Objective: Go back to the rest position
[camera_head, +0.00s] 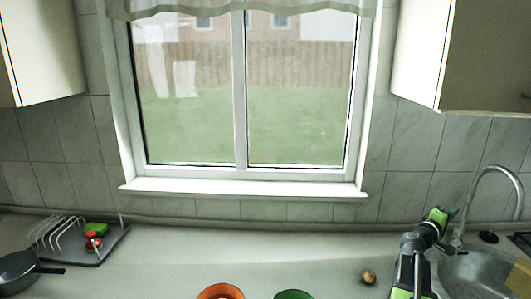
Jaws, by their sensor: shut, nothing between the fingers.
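My arm rises at the lower right, over the counter beside the sink. Its end, my gripper (441,215), is small in the head view, up near the wall and left of the tap. It is shut and empty, apart from every object. An orange pot (220,291) and a green pot (293,294) stand at the bottom edge of the view, to the left of my arm; only their upper parts show.
A small brown ball-like thing (369,277) lies on the counter (150,270) left of my arm. A sink (478,272) with a tall tap (497,168) is at right. A dish rack (88,253) and a dark pan (17,269) are at left. The window sill (243,189) is behind.

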